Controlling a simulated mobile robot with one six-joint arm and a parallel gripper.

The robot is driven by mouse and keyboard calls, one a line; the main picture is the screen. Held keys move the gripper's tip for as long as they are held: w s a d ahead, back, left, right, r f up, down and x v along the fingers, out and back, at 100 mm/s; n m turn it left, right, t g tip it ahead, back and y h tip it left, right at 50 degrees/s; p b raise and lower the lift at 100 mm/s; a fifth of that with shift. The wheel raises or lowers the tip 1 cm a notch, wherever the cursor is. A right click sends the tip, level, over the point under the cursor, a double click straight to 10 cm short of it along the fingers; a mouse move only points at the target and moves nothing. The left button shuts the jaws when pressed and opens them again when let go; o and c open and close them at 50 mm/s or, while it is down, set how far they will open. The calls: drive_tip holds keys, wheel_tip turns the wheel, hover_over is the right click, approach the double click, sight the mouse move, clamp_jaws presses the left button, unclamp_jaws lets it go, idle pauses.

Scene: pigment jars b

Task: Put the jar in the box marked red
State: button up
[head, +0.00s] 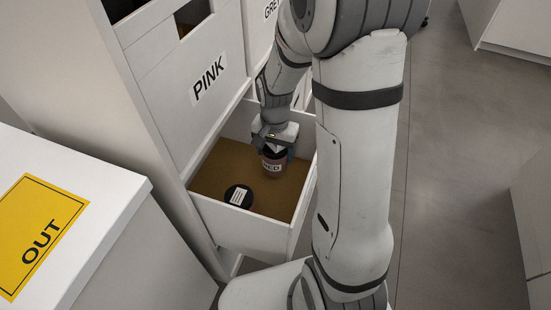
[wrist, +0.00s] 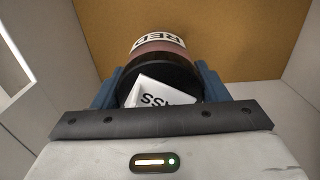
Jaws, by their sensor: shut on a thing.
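The jar (head: 272,164) has a dark lid, a reddish body and a white label reading RED. My gripper (head: 273,150) is shut on it, with blue fingers on both sides of the lid. In the wrist view the jar (wrist: 157,44) shows between the fingers, and a white label with partly hidden letters lies on its lid. The jar is within the walls of an open white box (head: 243,232) with a brown floor. I cannot tell whether the jar touches that floor. No mark is readable on this box's visible faces.
Another dark-lidded jar (head: 238,196) with a white label stands in the box, left of the held jar. A box marked PINK (head: 182,60) is above. A white surface with a yellow OUT sign (head: 42,232) is at the left. Bare box floor lies around the jars.

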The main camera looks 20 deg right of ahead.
drive_tip(key=shift+f, duration=1.25)
drive_tip(key=shift+f+b, duration=0.2)
drive_tip(key=shift+b, duration=0.2)
drive_tip(key=o, duration=1.1)
drive_tip(key=shift+c, duration=0.2)
